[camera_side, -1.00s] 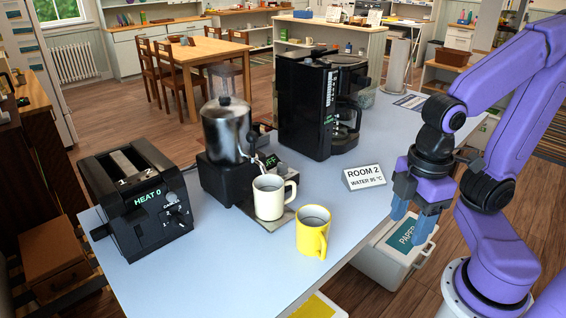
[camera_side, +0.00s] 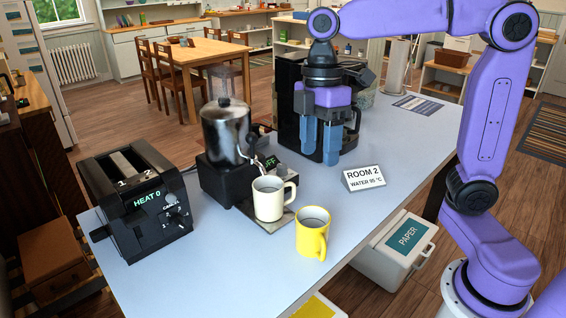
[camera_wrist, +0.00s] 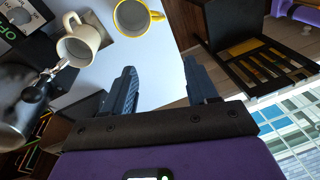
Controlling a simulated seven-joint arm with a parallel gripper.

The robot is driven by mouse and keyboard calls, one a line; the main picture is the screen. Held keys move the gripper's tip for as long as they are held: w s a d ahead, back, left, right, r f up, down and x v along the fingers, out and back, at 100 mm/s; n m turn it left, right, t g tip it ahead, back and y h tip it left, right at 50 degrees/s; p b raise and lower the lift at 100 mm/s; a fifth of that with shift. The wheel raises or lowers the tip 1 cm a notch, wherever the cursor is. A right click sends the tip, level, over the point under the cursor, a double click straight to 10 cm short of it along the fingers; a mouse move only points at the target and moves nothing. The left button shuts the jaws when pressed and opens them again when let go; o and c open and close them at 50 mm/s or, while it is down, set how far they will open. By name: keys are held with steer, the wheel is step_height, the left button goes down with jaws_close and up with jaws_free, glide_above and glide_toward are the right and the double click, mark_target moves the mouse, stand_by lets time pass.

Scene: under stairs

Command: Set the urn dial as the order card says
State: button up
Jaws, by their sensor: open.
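The urn (camera_side: 226,130) is a steel vessel on a black base, left of centre on the table. Green letters that read "OFF" (camera_side: 269,161) show on its base. The order card (camera_side: 364,178) reads "ROOM 2, WATER 95 °C" and stands on the table to the right. My gripper (camera_side: 320,152) is open and empty, pointing down above the table in front of the coffee maker, right of the urn. In the wrist view my gripper's fingers (camera_wrist: 158,82) are apart, and part of the urn (camera_wrist: 22,112) shows at the left edge.
A cream mug (camera_side: 269,201) stands on the tray below the urn's tap. A yellow mug (camera_side: 312,236) stands in front of it. A black toaster (camera_side: 130,200) reading "HEAT 0" is at the left. A black coffee maker (camera_side: 287,95) is behind my gripper.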

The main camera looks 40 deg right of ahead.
steer(key=w+d+n+y, duration=0.1)
steer(key=w+d+n, duration=0.1)
steer(key=w, duration=0.8)
steer(key=n+y, duration=0.2)
steer(key=n, duration=0.1)
glide_above(282, 165)
steer(key=d, duration=0.2)
step_height(282, 165, down, 4)
steer(key=f, duration=1)
steer(key=a+f, duration=0.1)
steer(key=f, duration=0.4)
steer(key=shift+a+f, duration=0.1)
steer(key=shift+f, duration=0.3)
steer(key=shift+a+f+t, duration=0.2)
steer(key=shift+f+t, duration=0.1)
steer(key=shift+f, duration=0.15)
steer(key=c, duration=1.1)
